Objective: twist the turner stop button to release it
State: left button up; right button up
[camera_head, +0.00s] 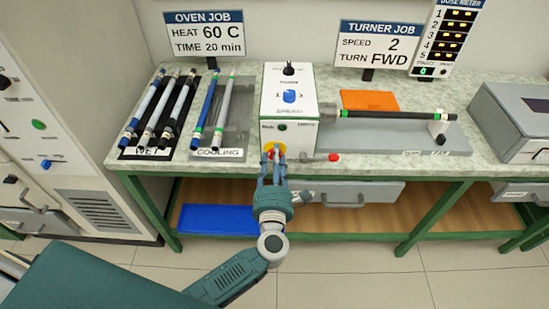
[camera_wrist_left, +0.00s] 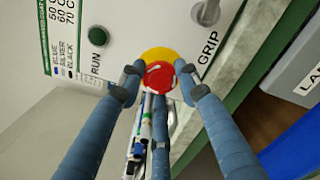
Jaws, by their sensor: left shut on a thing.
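The turner stop button (camera_wrist_left: 158,75) is a red knob on a yellow collar (camera_wrist_left: 158,55), on the front of the turner's white box. In the head view the yellow collar (camera_head: 267,148) shows low on the box front, with the red partly covered by my fingers. My left gripper (camera_head: 272,157) reaches up to the button from below. In the left wrist view the fingers of my left gripper (camera_wrist_left: 159,80) stand on both sides of the red knob, shut on it. My right gripper is not in view.
The turner box (camera_head: 290,95) has a blue knob (camera_head: 290,96) on its top and holds a black rod (camera_head: 390,114) at its right. Several rods lie on the wet mat (camera_head: 145,154) and cooling mat (camera_head: 235,150). A red-tipped lever (camera_head: 333,157) sits right of my gripper.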

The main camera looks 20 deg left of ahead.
pick_arm(q)
jog(key=shift+s+a+r+m+p, duration=0.1)
jog(key=shift+m+p, duration=2.05)
jog(key=shift+m, duration=1.55)
jog(key=shift+r, duration=0.1)
jog(key=o, duration=0.9)
jog(key=shift+c, duration=0.2)
jog(key=o, duration=0.3)
jog(key=v, duration=1.1)
jog(key=shift+s+f, duration=0.2)
jog(key=shift+s, duration=0.05)
